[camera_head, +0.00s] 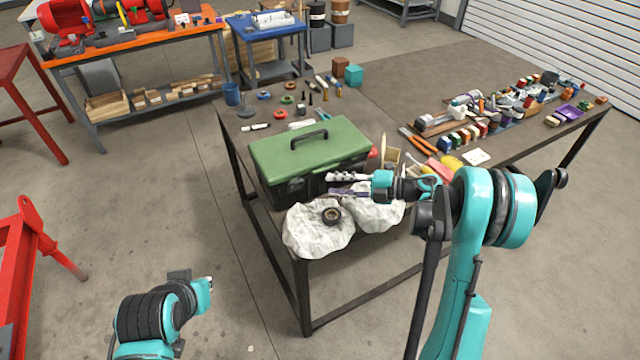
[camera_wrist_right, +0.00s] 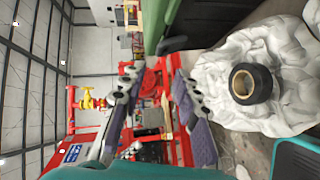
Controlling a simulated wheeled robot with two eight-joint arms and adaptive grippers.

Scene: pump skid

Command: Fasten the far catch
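A green-lidded toolbox (camera_head: 310,150) with a dark body stands on the table, its lid down and its handle on top. Its catches are too small or hidden to make out in the head view. My right gripper (camera_head: 332,185) is open and empty at the right part of the toolbox's near side; I cannot tell if it touches. In the right wrist view, the fingers of the gripper (camera_wrist_right: 156,88) are spread with nothing between them. The toolbox's green edge (camera_wrist_right: 152,22) is beyond them, with a dark part that may be a catch or handle.
A crumpled white cloth (camera_head: 305,236) with a black tape roll (camera_head: 331,216) on it lies at the table's near corner, close under my right gripper. Pliers, small blocks and tools crowd the right side of the table (camera_head: 385,85). Small items lie behind the toolbox.

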